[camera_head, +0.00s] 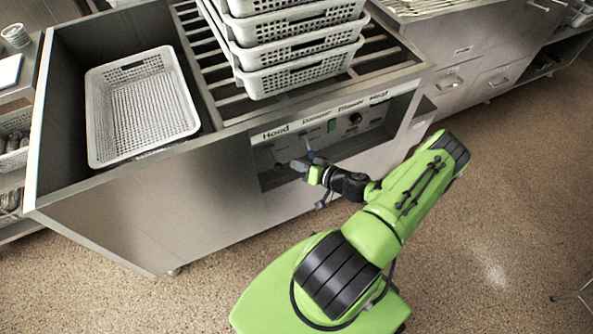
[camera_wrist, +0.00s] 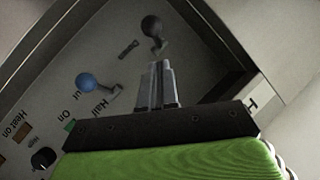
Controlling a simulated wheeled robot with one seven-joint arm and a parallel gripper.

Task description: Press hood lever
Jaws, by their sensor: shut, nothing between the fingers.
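The control panel (camera_head: 344,126) sits in a recess at the front of the steel counter, with the word "Hood" above its left part. In the wrist view the panel shows turned about, with a dark ball-ended lever (camera_wrist: 152,27) near the top, which I take as the hood lever. A blue ball-ended lever (camera_wrist: 87,83) is to its left, beside "Half" and "On" markings. My gripper (camera_wrist: 160,66) is shut and empty, its fingertips just below the dark knob in the picture, seemingly apart from it. In the head view my gripper (camera_head: 297,164) reaches into the recess and hides part of the panel.
A perforated basket (camera_head: 150,138) stands in the open bay at left. More baskets (camera_head: 300,72) are stacked on the slatted rack above the panel. The recess walls (camera_wrist: 225,38) stand close beside my fingers. The floor (camera_head: 480,220) at right is clear.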

